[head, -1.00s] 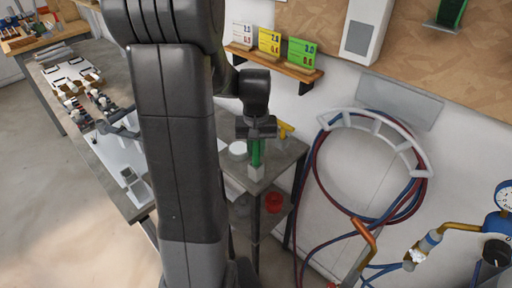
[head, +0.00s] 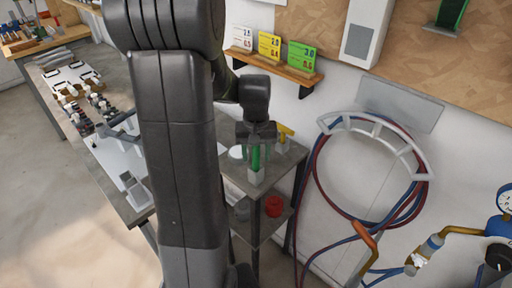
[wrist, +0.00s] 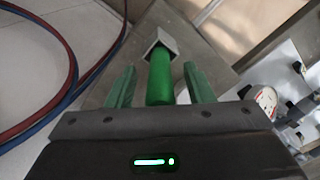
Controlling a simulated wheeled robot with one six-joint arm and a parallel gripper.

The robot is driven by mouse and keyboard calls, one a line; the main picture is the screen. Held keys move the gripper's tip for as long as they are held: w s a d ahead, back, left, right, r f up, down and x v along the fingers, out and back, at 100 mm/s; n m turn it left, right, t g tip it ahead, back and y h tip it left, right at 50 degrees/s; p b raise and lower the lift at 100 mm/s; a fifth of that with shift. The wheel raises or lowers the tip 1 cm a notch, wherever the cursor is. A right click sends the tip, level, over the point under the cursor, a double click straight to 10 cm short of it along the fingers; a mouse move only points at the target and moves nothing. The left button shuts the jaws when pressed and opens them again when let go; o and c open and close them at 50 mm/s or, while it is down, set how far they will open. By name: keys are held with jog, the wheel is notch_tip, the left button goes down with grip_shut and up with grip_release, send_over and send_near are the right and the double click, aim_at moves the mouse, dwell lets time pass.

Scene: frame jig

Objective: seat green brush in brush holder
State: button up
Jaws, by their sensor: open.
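The green brush (head: 256,158) stands upright with its lower end in the small grey square brush holder (head: 256,176) at the corner of a grey cart. In the wrist view, the green handle (wrist: 160,80) runs up from the pale rim of the holder (wrist: 161,47). My gripper (head: 256,150) is open just above the holder. In the wrist view, the fingers of my gripper (wrist: 160,72) stand one on each side of the handle with gaps between. The part of the brush inside the holder is hidden.
The grey cart (head: 290,160) carries a yellow object (head: 284,132) behind the gripper and a white round object (head: 236,152). A red container (head: 274,206) is on its lower shelf. A hose rack (head: 375,130) hangs on the wall to the right. A workbench (head: 100,140) is at left.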

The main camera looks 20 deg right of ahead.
notch_tip(320, 180, up, 14)
dwell(0.4)
jog(key=shift+f, duration=0.2)
notch_tip(320, 180, down, 14)
jog(key=shift+r, duration=0.3)
dwell(0.4)
dwell(0.4)
notch_tip(320, 180, up, 13)
jog(key=shift+r, duration=0.1)
notch_tip(320, 180, down, 14)
jog(key=shift+r, duration=0.1)
notch_tip(320, 180, up, 6)
jog(key=p, duration=0.4)
jog(key=shift+r+p, duration=0.7)
jog(key=shift+r, duration=0.05)
